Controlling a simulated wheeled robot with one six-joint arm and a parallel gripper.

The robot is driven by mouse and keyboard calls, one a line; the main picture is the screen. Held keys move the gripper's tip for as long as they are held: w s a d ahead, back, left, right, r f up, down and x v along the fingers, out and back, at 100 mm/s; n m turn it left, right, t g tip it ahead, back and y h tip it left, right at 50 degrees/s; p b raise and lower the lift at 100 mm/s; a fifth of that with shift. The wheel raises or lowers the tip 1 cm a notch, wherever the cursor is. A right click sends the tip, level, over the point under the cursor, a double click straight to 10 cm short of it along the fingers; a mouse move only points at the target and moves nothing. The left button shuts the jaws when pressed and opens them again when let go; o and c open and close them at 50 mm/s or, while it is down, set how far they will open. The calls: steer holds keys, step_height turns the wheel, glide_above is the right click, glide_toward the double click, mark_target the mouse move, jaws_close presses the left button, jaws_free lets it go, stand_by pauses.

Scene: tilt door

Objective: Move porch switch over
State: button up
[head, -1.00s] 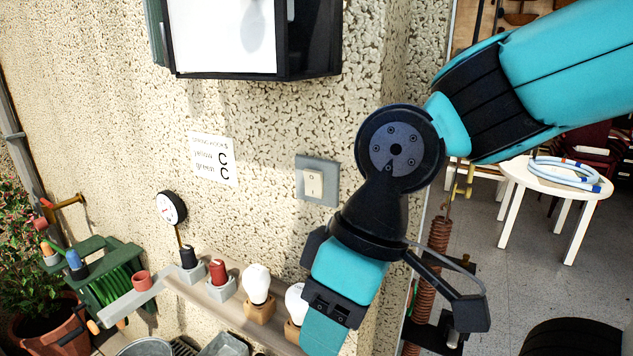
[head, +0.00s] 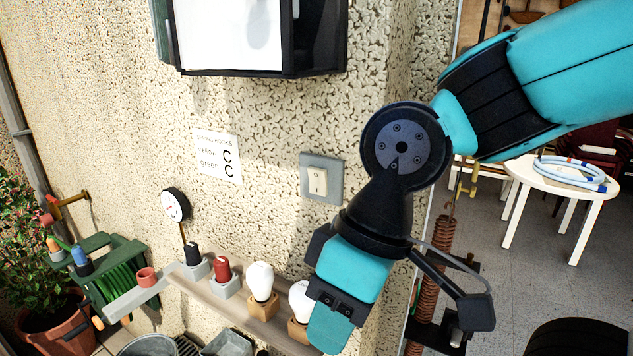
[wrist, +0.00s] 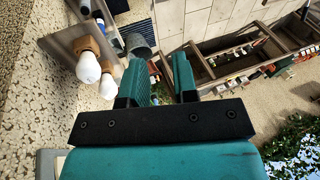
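The porch switch (head: 318,181) is a cream rocker on a square grey plate, fixed to the speckled wall left of my arm in the head view. Its lower half looks brighter and stands out. My gripper (wrist: 160,82) is open and empty in the wrist view, with a gap between its two teal fingers. In the head view the gripper hangs below and slightly right of the switch, apart from it, its fingertips pointing down. A grey edge (wrist: 47,163) at the lower left of the wrist view may be the switch plate.
Below the switch, a shelf (head: 245,317) carries two white bulbs (head: 260,281) and red and black knobs (head: 222,270). A black-framed box (head: 320,45) hangs above. A paper sign (head: 217,156) and a dial (head: 175,204) are to the left. A doorway opens at right.

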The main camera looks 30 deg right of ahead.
steer(key=shift+f+b, duration=0.35)
steer(key=shift+f, duration=0.05)
steer(key=c, duration=0.4)
step_height(320, 180, down, 17)
steer(key=b, duration=1.7)
jaws_close()
steer(key=shift+r, duration=0.25)
steer(key=shift+d, duration=0.1)
